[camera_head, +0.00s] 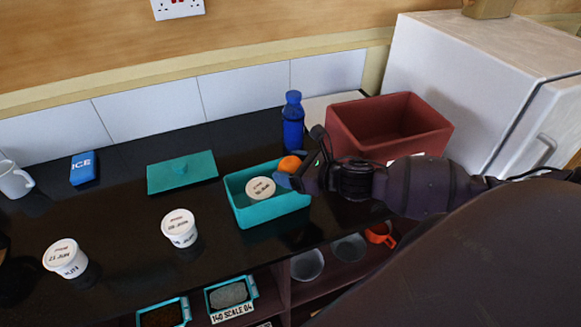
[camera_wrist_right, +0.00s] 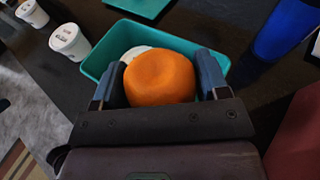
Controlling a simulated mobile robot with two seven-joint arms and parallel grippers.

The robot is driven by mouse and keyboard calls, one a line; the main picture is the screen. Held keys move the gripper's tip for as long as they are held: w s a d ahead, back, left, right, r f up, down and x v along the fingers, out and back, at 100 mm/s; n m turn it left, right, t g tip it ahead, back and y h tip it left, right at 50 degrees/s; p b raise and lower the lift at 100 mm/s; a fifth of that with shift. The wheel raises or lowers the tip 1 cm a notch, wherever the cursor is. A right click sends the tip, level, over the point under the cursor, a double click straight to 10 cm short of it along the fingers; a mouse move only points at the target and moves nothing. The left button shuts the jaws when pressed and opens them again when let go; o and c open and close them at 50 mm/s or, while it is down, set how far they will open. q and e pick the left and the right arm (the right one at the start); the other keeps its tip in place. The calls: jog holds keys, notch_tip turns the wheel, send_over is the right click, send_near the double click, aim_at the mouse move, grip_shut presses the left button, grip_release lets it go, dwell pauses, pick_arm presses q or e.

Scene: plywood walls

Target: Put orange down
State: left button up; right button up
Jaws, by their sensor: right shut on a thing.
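An orange (camera_head: 290,164) is held in my right gripper (camera_head: 286,175) at the right part of the teal box. In the right wrist view the orange (camera_wrist_right: 160,77) sits between the two blue fingertips of my right gripper (camera_wrist_right: 160,82), which is shut on it. The open teal box (camera_head: 272,213) stands on the black counter and holds a white-lidded tub (camera_head: 260,189). In the right wrist view the orange overlaps the teal box (camera_wrist_right: 97,62) and partly hides the tub. I cannot tell how high the orange is above the box. My left gripper is not in view.
A blue bottle (camera_head: 292,122) and a dark red bin (camera_head: 390,125) stand behind and right. A teal lid (camera_head: 182,172), two white tubs (camera_head: 180,228) (camera_head: 66,258), an ICE pack (camera_head: 83,168) and a mug (camera_head: 14,180) stand left. Shelves below hold trays and cups.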

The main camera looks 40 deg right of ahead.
jog(key=shift+f+b, duration=0.35)
jog(key=shift+f, duration=0.2)
jog(key=o, duration=1)
jog(key=shift+r, duration=0.1)
jog(key=shift+r, duration=0.25)
jog(key=shift+r+p, duration=0.45)
jog(key=shift+p, duration=0.05)
jog(key=shift+b+v, duration=0.85)
jog(key=shift+v, duration=5.1)
